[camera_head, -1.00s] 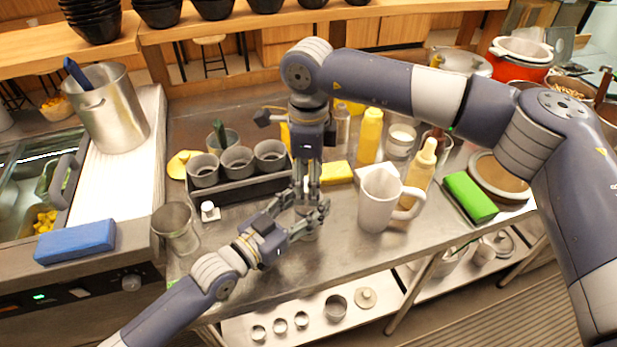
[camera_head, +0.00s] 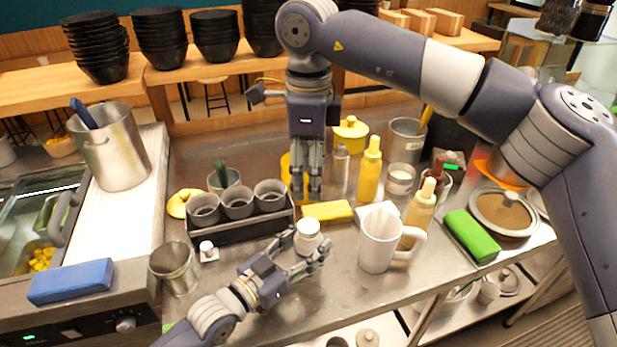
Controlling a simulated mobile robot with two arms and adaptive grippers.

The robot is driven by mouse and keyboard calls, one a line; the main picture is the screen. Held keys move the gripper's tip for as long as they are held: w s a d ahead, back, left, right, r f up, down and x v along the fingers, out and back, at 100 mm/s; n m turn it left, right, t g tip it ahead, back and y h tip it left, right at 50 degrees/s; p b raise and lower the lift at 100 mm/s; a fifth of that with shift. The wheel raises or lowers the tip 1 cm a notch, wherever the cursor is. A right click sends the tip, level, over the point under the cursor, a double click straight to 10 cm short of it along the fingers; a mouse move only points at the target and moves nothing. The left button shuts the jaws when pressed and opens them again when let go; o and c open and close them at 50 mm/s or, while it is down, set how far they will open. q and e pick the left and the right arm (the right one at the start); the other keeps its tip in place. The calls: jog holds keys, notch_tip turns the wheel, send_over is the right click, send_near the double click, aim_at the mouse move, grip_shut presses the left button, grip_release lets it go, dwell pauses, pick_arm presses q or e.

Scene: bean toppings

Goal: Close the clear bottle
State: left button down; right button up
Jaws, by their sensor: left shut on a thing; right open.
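The clear bottle (camera_head: 304,246) stands at the middle of the steel counter with a white round cap (camera_head: 309,228) on its top. Whether the cap is fully tightened cannot be told. My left gripper (camera_head: 314,253) is shut around the bottle's body from the lower left and hides much of it. My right gripper (camera_head: 306,196) points down behind and above the cap, open and empty, clear of the bottle.
A white pitcher (camera_head: 377,247) stands right of the bottle. Behind are a yellow sponge (camera_head: 327,211) and yellow bottles (camera_head: 370,172). A dark rack (camera_head: 232,230) of metal cups stands left, near a small white-capped jar (camera_head: 207,250). Counter in front is mostly free.

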pick_arm(q)
jog(key=c, duration=0.6)
grip_release()
jog(key=shift+c, duration=0.2)
jog(key=v, duration=1.2)
jog(key=shift+s, duration=0.1)
